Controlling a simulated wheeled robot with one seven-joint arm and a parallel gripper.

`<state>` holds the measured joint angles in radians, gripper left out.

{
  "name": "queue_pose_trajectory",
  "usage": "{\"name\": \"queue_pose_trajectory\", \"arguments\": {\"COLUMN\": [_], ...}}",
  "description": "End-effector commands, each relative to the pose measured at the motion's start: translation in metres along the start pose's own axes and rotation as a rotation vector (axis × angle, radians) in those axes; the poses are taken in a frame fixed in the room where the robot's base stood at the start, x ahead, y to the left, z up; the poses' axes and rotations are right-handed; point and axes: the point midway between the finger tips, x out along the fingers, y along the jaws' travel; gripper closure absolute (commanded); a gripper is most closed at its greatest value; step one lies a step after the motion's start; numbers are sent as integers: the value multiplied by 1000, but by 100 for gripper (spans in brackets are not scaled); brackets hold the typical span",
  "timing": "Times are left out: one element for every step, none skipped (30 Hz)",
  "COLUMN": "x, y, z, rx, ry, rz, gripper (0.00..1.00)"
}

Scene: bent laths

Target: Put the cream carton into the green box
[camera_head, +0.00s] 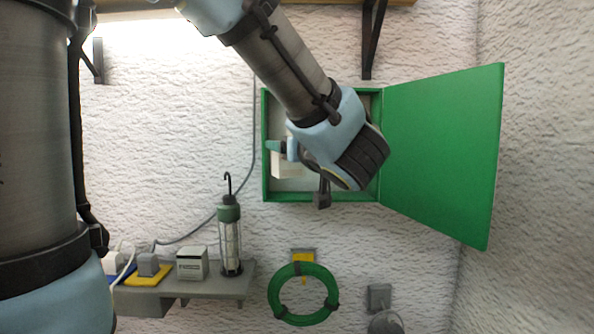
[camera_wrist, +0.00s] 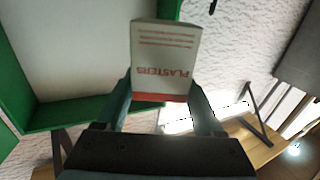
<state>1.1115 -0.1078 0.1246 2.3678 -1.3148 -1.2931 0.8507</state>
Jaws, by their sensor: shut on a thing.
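The cream carton (camera_wrist: 165,50), printed "PLASTERS" with a red band, is between the two fingers of my gripper (camera_wrist: 160,95) in the wrist view. In the head view the carton (camera_head: 284,167) shows beside my gripper (camera_head: 281,148), partly hidden by it. The green box (camera_head: 266,185) is fixed to the wall, its door (camera_head: 440,150) swung open to the right. The carton overlaps the left part of the box's opening. I cannot tell whether it is in front of the opening or inside it. My wrist hides much of the box's interior.
Below left, a grey shelf (camera_head: 215,286) bears a caged lamp (camera_head: 230,240), a small pale box (camera_head: 192,264) and other items. A green coil (camera_head: 303,318) hangs under the box. A bracket (camera_head: 371,40) holds a wooden shelf above. A cable runs down the wall left of the box.

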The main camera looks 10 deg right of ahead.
Motion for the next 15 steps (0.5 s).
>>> {"name": "queue_pose_trajectory", "arguments": {"x": [13, 20, 30, 37, 44, 54, 60, 67, 77, 83, 90, 98, 104, 110, 118], "y": [6, 8, 12, 15, 18, 22, 25, 28, 31, 34, 37, 40, 43, 46, 49], "z": [-4, -3, -4, -4, -4, -4, -4, -4, -4, -4, -4, -4, -4, -3, -4], "rx": [3, 4, 4, 3, 4, 3, 4, 3, 3, 4, 3, 3, 3, 3, 2], "ry": [0, -1, 0, 0, 0, 0, 1, 0, 0, 1, 0, 1, 1, 0, 1], "rz": [-3, -4, -3, -5, -4, -4, -3, -3, -4, -3, -3, -3, -2, -3, -3], "gripper": [86, 86, 86, 86, 86, 86, 86, 86, 86, 86, 86, 86, 86, 86, 86]}}
